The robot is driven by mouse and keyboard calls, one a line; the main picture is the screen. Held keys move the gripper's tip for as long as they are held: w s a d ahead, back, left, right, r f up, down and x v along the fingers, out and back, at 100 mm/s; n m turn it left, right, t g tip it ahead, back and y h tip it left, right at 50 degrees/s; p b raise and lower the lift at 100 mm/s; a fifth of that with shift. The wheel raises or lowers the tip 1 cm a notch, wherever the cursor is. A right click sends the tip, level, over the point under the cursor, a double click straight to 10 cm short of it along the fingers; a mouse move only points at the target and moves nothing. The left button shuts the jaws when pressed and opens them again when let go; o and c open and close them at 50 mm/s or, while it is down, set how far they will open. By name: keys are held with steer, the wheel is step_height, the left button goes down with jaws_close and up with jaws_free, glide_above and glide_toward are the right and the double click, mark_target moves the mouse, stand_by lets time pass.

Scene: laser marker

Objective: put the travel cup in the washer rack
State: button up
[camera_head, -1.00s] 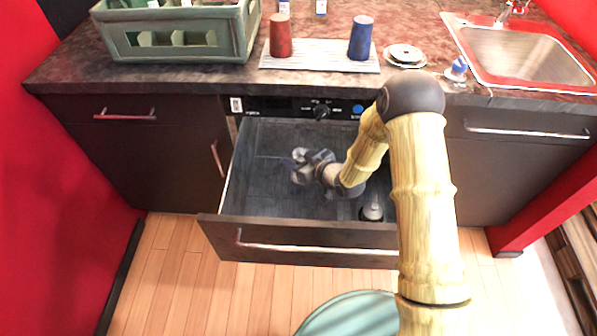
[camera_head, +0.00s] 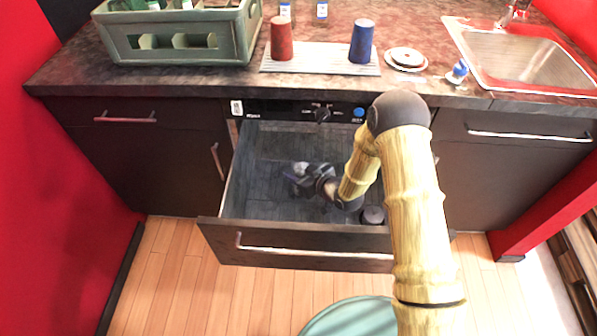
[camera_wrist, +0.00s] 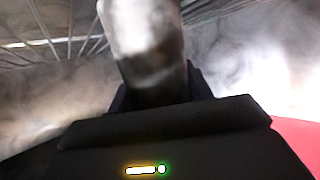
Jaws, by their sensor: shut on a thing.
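The washer rack (camera_head: 275,145) is the dark wire rack inside the pulled-out drawer below the counter. My gripper (camera_head: 299,178) is inside the drawer, low over the left-middle part of the rack. It is shut on a pale grey, rounded thing, taken to be the travel cup (camera_wrist: 146,30), which stands up between the fingers in the wrist view. In the head view only a small pale part of it shows at the gripper. Its lower end is hidden, and I cannot tell whether it touches the rack. Rack wires (camera_wrist: 55,42) show behind it in the wrist view.
The drawer front (camera_head: 300,246) and side walls surround my gripper. A dark round thing (camera_head: 373,215) sits at the drawer's front right. On the counter are a green crate (camera_head: 180,45), a red cup (camera_head: 281,38), a blue cup (camera_head: 361,41) and a sink (camera_head: 525,55).

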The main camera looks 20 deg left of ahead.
steer(key=shift+f, duration=0.1)
steer(key=o, duration=1.1)
steer(key=shift+a, duration=0.1)
steer(key=shift+c, duration=0.2)
steer(key=shift+r, duration=0.25)
steer(key=v, duration=0.7)
steer(key=shift+s+d+p, duration=0.15)
steer(key=shift+d+p, duration=0.1)
steer(key=shift+p, duration=0.05)
